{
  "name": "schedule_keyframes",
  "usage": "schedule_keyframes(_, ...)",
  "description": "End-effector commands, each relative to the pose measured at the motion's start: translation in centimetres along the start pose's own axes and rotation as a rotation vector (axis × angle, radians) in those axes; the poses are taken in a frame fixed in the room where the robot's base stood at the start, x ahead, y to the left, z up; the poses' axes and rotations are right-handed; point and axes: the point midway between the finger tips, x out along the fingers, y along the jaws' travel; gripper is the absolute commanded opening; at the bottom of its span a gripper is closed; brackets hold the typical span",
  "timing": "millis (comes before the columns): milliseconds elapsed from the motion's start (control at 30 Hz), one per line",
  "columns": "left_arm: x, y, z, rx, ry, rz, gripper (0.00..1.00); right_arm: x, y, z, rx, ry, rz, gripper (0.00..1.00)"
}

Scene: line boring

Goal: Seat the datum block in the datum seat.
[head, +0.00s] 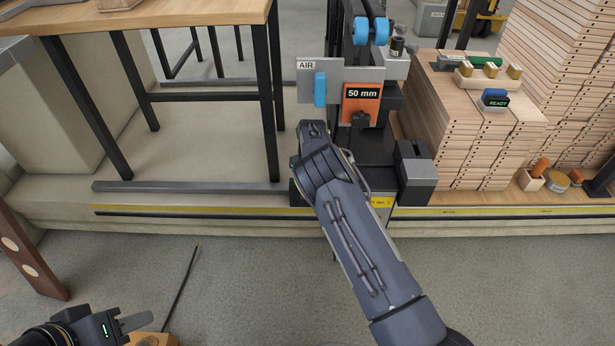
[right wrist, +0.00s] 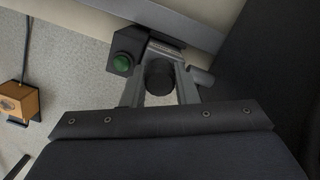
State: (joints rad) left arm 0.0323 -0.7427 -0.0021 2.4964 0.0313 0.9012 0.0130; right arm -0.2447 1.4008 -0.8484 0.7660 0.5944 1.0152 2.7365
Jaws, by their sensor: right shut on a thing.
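My right arm reaches up the middle of the head view, and its gripper is hidden there behind my own arm. In the right wrist view, my right gripper (right wrist: 160,90) is shut on a round black knob-like piece (right wrist: 159,77), beside a dark box with a green button (right wrist: 122,63). My left gripper (head: 134,321) is low at the left of the head view, away from the machine; its finger gap is unclear. An orange block marked 50 mm (head: 362,101) stands upright on the machine. I cannot tell which piece is the datum block or datum seat.
A grey-topped dark block (head: 416,174) stands at the platform edge. Stacked boards (head: 470,135) rise to the right, with a READY device (head: 494,99) on top. A wooden table (head: 170,13) is at upper left. A small wooden box (head: 152,340) lies near my left gripper.

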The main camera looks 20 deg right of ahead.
Motion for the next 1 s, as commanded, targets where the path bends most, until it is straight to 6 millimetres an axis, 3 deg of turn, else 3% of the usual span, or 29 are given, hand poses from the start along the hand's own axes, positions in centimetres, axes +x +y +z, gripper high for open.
schedule_keyframes(133,0.2,-0.1,0.1,0.000,0.000,0.000,0.36,0.3,0.0,0.0,0.000,-0.003,0.000,0.00)
schedule_keyframes(167,0.2,-0.1,0.1,0.000,0.000,0.000,0.36,0.2,0.0,0.1,0.000,-0.003,0.000,0.30)
schedule_keyframes(333,0.2,-0.1,0.1,0.000,0.000,0.000,0.36,0.3,0.1,0.0,-0.001,-0.002,0.002,0.52)
schedule_keyframes(767,0.1,-0.1,0.1,0.000,0.000,0.000,0.36,0.6,0.6,-0.2,-0.002,0.006,0.010,0.52)
schedule_keyframes(1000,-0.8,0.3,-0.4,0.000,0.000,0.000,0.36,-1.0,0.5,-0.1,-0.002,0.005,0.009,0.52)
